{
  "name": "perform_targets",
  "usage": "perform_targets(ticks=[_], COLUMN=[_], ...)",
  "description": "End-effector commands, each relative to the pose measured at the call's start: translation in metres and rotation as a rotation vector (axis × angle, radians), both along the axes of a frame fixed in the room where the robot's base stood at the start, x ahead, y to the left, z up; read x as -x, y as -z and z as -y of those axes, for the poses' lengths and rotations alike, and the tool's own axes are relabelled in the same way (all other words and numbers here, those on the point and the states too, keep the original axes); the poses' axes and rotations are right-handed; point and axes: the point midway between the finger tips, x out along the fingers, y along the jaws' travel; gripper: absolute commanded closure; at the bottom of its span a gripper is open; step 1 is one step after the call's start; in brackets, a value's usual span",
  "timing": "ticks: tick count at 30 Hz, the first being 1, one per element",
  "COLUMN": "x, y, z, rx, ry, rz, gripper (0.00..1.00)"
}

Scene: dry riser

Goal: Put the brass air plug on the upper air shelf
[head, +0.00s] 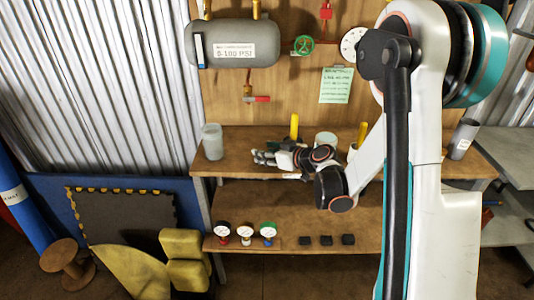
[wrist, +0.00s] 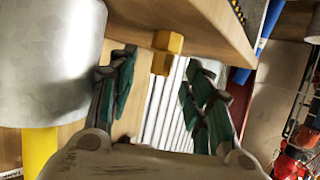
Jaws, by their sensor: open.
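In the wrist view, a small brass-yellow piece (wrist: 168,42), seemingly the brass air plug, shows beyond and between the fingertips, against the wooden board. A second yellow block face (wrist: 162,62) shows just below it; I cannot tell if it is the same piece. My gripper (wrist: 157,85) is open, with a finger on each side and nothing between the pads. In the head view my gripper (head: 264,157) is low over the upper wooden shelf (head: 228,165). The plug cannot be made out there. Whether the fingers touch anything is unclear.
A grey cup (head: 212,141) stands at the shelf's left. A pale cup (head: 326,140) and yellow cylinders (head: 294,126) stand behind my wrist. A large pale cylinder (wrist: 50,60) is close beside the left finger. Gauges (head: 245,234) and black blocks (head: 326,240) sit on the lower shelf.

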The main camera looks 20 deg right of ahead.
Motion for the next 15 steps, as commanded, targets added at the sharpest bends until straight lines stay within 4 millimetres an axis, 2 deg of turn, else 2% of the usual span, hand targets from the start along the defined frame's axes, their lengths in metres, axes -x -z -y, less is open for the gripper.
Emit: perform_targets(ticks=[5, 15], x=[0.02, 0.076], y=[-0.012, -0.038], z=[0.011, 0.04], rx=[0.0, -0.001], ry=[0.002, 0.004], rz=[0.0, 0.0], gripper=[0.54, 0.54])
